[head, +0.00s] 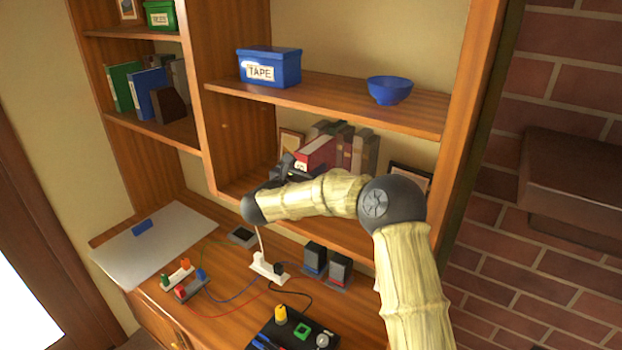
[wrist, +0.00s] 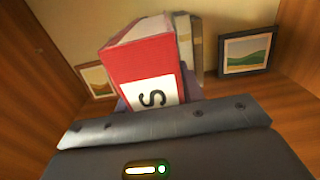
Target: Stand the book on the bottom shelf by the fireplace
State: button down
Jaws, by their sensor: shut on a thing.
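The red book (head: 318,152) is in the bottom shelf bay by the brick fireplace (head: 545,90), in front of a row of brown and grey books (head: 358,150). My gripper (head: 290,168) is shut on its near end. In the wrist view the red book (wrist: 140,58) stands out beyond my gripper, slightly tilted in the picture, with a white label marked S near the jaws. The fingertips are hidden there behind my gripper's dark body. The lower part of the book is hidden by my arm, so I cannot tell whether it touches the shelf (head: 345,225).
Framed pictures stand left (wrist: 97,82) and right (wrist: 247,53) of the books. The shelf above holds a blue TAPE box (head: 270,68) and a blue bowl (head: 390,90).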

notch_tip(320, 180, down, 3)
jog(key=shift+r+p, duration=0.15)
jog(key=shift+p, duration=0.75)
jog(key=shift+f, duration=0.45)
jog(key=shift+f, duration=0.1)
jog(key=c, duration=0.9)
grip_release()
